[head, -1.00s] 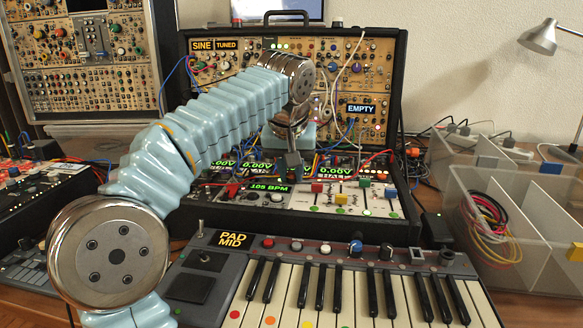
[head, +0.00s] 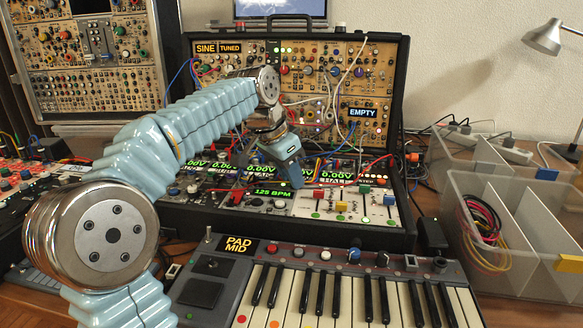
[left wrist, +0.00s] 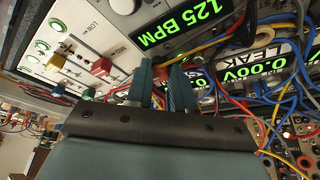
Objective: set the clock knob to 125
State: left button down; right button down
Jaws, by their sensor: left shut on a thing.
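The clock display (head: 272,192) reads 125 BPM in green on the case's lower panel; it also shows, turned round, in the left wrist view (left wrist: 188,20). My left gripper (head: 297,183) reaches down just beyond the display's right end. In the left wrist view its two teal fingers (left wrist: 162,76) are shut on the clock knob (left wrist: 161,73), a small reddish piece mostly hidden between them. In the head view the knob is hidden behind the fingers. My right gripper is out of view.
Patch cables (left wrist: 292,75) crowd close around the fingers. Slider caps (head: 341,206) stand on the white panel to the right. A keyboard (head: 320,285) lies in front of the case. Clear bins (head: 520,215) stand at the right.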

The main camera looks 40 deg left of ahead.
pick_arm(q)
jog(key=shift+a+r+m+h+p, duration=0.1)
jog(key=shift+m+h+p, duration=0.25)
jog(key=shift+m, duration=0.35)
jog(key=c, duration=1)
grip_release()
jog(key=p+v, duration=0.2)
jog(key=v, duration=1.1)
jog(key=shift+s+r, duration=0.1)
jog(key=shift+r, duration=0.2)
